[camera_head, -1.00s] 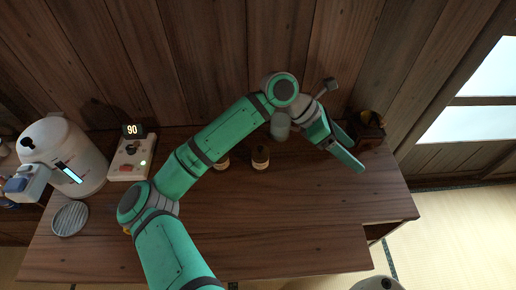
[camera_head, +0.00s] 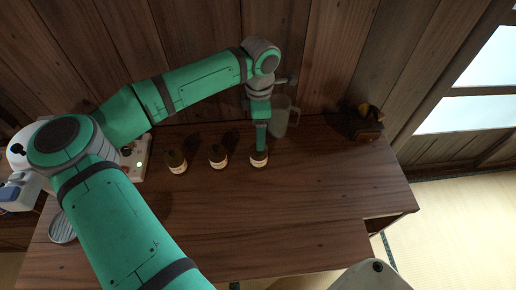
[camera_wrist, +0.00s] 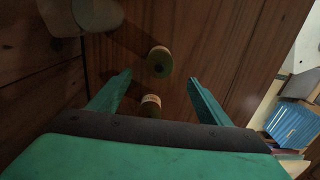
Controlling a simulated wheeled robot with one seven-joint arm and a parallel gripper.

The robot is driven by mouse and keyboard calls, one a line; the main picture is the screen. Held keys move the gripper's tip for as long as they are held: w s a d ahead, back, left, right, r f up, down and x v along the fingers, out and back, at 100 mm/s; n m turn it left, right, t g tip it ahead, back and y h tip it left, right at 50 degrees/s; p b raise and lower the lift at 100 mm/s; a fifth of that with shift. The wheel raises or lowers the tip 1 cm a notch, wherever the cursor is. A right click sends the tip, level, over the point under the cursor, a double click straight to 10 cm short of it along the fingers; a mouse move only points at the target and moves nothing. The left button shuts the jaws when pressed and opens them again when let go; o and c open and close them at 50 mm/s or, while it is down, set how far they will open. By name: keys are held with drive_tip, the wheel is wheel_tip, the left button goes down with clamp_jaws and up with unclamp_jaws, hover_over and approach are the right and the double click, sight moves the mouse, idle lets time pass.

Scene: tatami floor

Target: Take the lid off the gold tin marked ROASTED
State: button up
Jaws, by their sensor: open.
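Three small tins with dark greenish-gold tops and cream labels stand in a row on the wooden table: the left tin (camera_head: 176,162), the middle tin (camera_head: 217,158) and the right tin (camera_head: 259,160). Their lettering is too small to read, so I cannot tell which is marked ROASTED. My gripper (camera_head: 261,148) points down at the right tin, its fingers overlapping it in the head view. In the wrist view my gripper (camera_wrist: 160,77) is open and empty. One tin (camera_wrist: 159,66) shows near the fingertips and another (camera_wrist: 151,106) shows between the fingers; neither is gripped.
A translucent jug (camera_head: 282,120) stands just right of and behind my gripper. A dark wooden object (camera_head: 358,124) stands at the back right. A white device (camera_head: 137,160) and a ribbed round dish (camera_head: 62,229) are at the left. The table's front right is clear.

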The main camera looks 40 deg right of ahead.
wheel_tip(320, 180, down, 3)
drive_tip(key=shift+w+f, duration=0.1)
drive_tip(key=shift+w, duration=0.05)
drive_tip(key=f, duration=0.3)
drive_tip(key=shift+s+f, duration=0.15)
drive_tip(key=shift+s, duration=0.05)
drive_tip(key=shift+w+f, duration=0.1)
drive_tip(key=shift+f, duration=0.45)
drive_tip(key=c, duration=1.1)
